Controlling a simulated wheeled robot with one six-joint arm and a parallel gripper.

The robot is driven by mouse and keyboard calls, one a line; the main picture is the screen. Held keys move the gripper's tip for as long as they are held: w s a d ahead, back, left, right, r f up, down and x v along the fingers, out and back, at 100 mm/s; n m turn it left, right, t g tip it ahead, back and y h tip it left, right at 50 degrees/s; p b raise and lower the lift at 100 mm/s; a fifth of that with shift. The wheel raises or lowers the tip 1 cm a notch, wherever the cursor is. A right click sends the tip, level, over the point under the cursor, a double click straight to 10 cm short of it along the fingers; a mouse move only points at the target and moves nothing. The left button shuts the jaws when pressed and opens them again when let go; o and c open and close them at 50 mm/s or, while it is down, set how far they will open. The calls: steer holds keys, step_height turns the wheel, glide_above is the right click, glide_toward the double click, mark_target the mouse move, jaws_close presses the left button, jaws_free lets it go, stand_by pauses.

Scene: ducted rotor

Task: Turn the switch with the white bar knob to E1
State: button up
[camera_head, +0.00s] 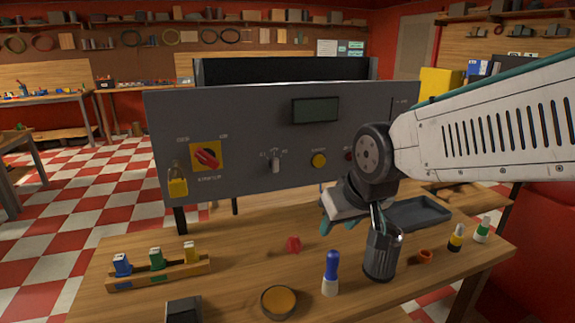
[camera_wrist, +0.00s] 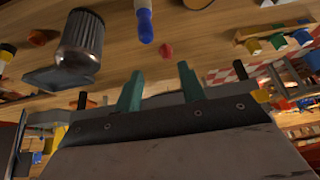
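The switch with the white bar knob (camera_head: 275,164) is on the front of the grey panel (camera_head: 236,118), left of the yellow button. Its bar looks roughly upright, with small labels around its top. The left label seems to read E1, but the rest are too small to read surely. My gripper (camera_head: 326,227) hangs low in front of the panel, to the right of and below the knob, apart from it. In the wrist view, my gripper (camera_wrist: 159,82) shows two teal fingers spread apart with nothing between them. The knob is not visible in the wrist view.
The panel also carries a red rotary switch (camera_head: 207,156), a yellow padlock (camera_head: 178,186), a yellow button (camera_head: 319,160) and a display (camera_head: 315,110). On the bench stand a metal cup (camera_head: 382,254), a blue-topped bottle (camera_head: 331,272), a red piece (camera_head: 293,244) and a dark tray (camera_head: 418,214).

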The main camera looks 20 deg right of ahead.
mark_target(276, 163)
steer(key=w+t, duration=0.4)
steer(key=w, duration=0.7)
steer(key=w+a+f+t, duration=0.1)
steer(key=w+t, duration=0.3)
steer(key=w, duration=0.7)
steer(key=w+a+t, duration=0.1)
steer(key=w+t, duration=0.3)
steer(key=w, duration=0.7)
steer(key=shift+w+a+f, duration=0.1)
steer(key=shift+w+f, duration=0.1)
steer(key=shift+f, duration=0.15)
jaws_close()
